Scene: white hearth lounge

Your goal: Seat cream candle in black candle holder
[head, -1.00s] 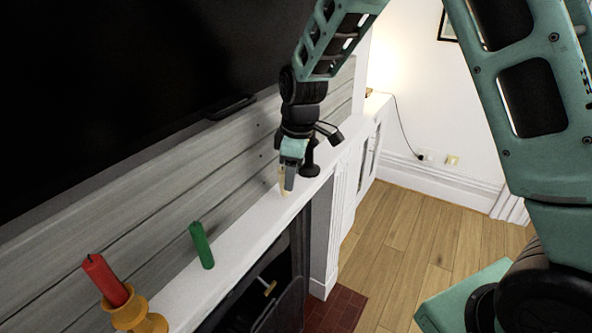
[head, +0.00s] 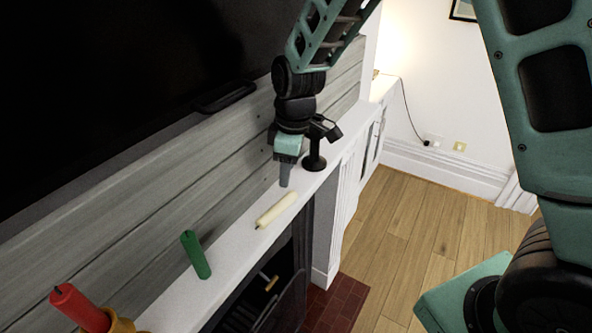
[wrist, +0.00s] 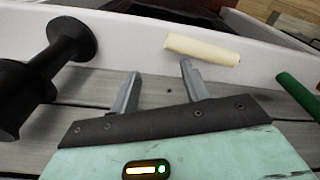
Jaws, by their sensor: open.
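The cream candle (head: 276,209) lies on its side on the white mantel shelf. It also shows in the wrist view (wrist: 202,49), just beyond my right fingertip and apart from it. The black candle holder (head: 314,157) stands upright on the mantel, behind and right of my gripper. In the wrist view the holder (wrist: 62,45) is at the left, with nothing seen in it. My gripper (head: 285,180) points down above the mantel, between the candle and the holder. In the wrist view my gripper (wrist: 158,82) has its fingers apart with nothing between them.
A green candle (head: 196,254) is nearer on the mantel. A red candle (head: 79,306) stands tilted in an orange-yellow holder (head: 121,327) at the lower left. The plank wall and dark screen (head: 110,70) rise behind the narrow mantel (head: 237,247). The fireplace opening is below.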

